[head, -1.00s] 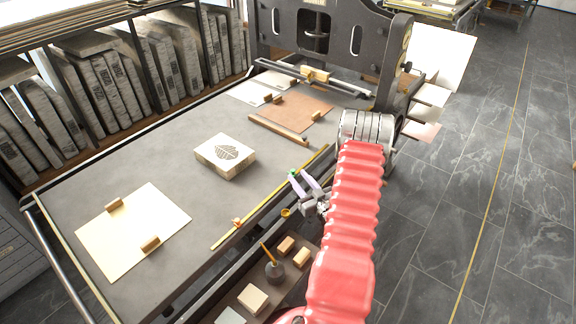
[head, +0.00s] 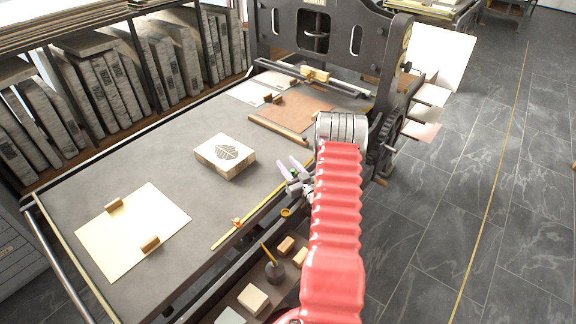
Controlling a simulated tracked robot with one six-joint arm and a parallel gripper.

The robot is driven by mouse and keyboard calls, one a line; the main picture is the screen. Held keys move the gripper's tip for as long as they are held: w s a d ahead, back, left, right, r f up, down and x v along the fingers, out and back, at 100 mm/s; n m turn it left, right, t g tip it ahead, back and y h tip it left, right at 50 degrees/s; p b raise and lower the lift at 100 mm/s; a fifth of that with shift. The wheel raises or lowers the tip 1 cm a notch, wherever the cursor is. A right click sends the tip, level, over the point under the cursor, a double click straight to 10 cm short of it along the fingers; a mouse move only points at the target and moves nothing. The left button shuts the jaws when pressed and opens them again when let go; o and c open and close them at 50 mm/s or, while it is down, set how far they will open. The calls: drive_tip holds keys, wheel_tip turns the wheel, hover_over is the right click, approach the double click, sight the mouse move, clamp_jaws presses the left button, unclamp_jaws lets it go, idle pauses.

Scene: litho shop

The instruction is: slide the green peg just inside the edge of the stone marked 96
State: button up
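A pale stone block (head: 225,155) with a dark leaf drawing lies on the grey press bed (head: 150,165). I cannot read a number on it. A yellow strip (head: 262,202) runs along the bed's near right edge, with a small orange peg (head: 236,222) on it. My gripper (head: 287,161) is over that edge, right of the stone and apart from it.
A cream sheet (head: 135,230) with two wooden blocks lies at the bed's near left. A wooden bar (head: 278,129) and a brown board (head: 297,111) lie towards the press frame (head: 325,35). A side shelf below holds a dark pot (head: 275,270) and small blocks.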

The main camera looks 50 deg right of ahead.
clamp_jaws()
drive_tip(key=shift+s, duration=0.1)
idle(0.5)
